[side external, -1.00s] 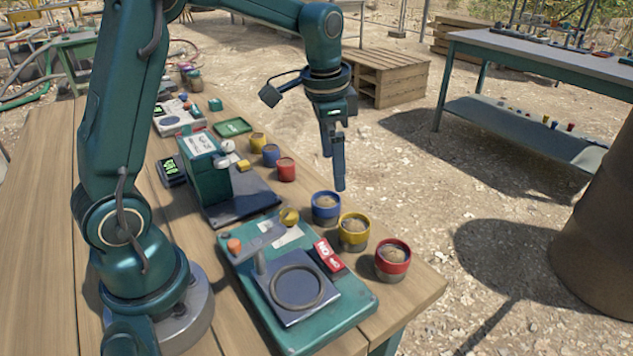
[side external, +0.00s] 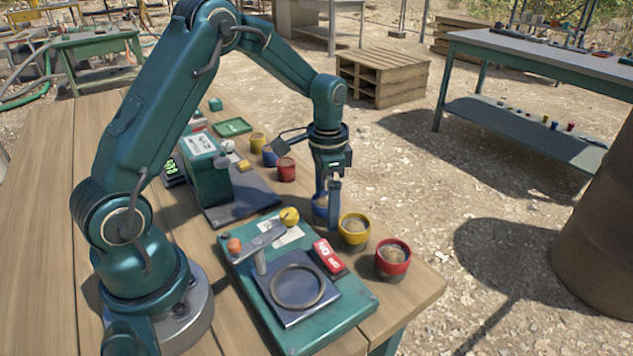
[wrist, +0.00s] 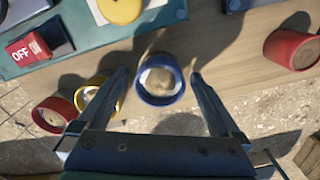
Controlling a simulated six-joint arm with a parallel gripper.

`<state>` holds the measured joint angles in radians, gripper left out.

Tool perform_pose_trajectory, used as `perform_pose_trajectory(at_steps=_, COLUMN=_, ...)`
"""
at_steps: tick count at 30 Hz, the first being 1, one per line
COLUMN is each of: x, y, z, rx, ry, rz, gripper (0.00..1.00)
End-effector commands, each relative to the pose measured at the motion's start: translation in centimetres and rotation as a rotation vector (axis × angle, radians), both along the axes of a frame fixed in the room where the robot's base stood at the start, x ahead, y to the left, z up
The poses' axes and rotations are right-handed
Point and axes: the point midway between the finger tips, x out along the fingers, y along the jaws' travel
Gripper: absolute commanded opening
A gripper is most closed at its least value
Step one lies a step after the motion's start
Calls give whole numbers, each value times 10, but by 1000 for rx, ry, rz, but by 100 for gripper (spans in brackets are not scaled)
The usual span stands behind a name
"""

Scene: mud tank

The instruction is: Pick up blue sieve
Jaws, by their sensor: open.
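The blue sieve (wrist: 142,88) is a round blue cup with sandy material and a pale patch inside. It stands on the wooden table near its edge. My gripper (wrist: 158,75) is open in the wrist view, with one finger on each side of the sieve and a gap to each. In the side external view my gripper (side external: 334,222) points down at the blue sieve (side external: 319,205) and hides much of it. I cannot tell there how far the fingertips are above the table.
A yellow cup (side external: 354,230) and a red cup (side external: 393,259) stand close by along the table edge. A teal machine with a ring plate (side external: 297,288) and a red OFF switch (side external: 329,257) is beside them. Another red cup (side external: 286,169) stands further back.

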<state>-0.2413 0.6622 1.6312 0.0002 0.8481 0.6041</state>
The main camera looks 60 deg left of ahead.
Motion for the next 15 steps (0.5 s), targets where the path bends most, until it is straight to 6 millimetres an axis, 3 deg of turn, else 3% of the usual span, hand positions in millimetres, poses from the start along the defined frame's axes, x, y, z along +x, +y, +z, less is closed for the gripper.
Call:
perform_pose_trajectory(at_steps=2, x=0, y=0, z=0, rx=0, ry=0, rz=0, gripper=100)
perform_pose_trajectory(at_steps=5, x=0, y=0, z=0, rx=0, ry=0, rz=0, gripper=66)
perform_pose_trajectory(at_steps=9, x=0, y=0, z=0, rx=0, ry=0, rz=0, gripper=12)
perform_pose_trajectory(at_steps=15, x=0, y=0, z=1, rx=0, ry=0, rz=0, gripper=11)
